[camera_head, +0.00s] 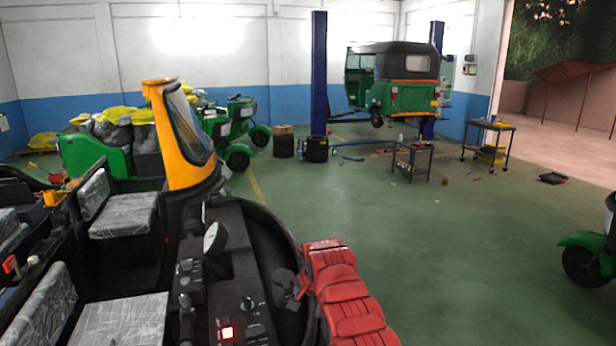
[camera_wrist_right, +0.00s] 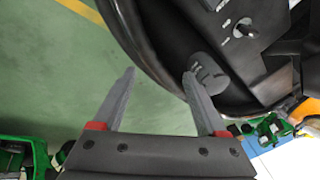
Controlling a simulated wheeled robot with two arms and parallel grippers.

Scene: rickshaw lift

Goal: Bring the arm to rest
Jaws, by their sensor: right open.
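My right gripper (camera_head: 298,291) is low in the middle of the head view, beside the rim of the dark control console (camera_head: 232,262). Much of it is hard to make out against the dark parts. In the right wrist view the gripper (camera_wrist_right: 160,74) shows two grey fingers spread apart with nothing between them. Its right fingertip overlaps a grey disc (camera_wrist_right: 209,76) on the console in the picture; I cannot tell whether they touch. Green floor shows between the fingers. A small joystick (camera_head: 248,303) stands on the console. My left gripper is not in view.
A yellow-framed windscreen (camera_head: 178,130) and wrapped grey seats (camera_head: 122,215) stand at left. A green rickshaw (camera_head: 400,90) hangs raised by blue lift posts (camera_head: 319,75). A low trolley (camera_head: 412,160) stands near it. A green vehicle (camera_head: 590,250) is at the right edge. The middle floor is clear.

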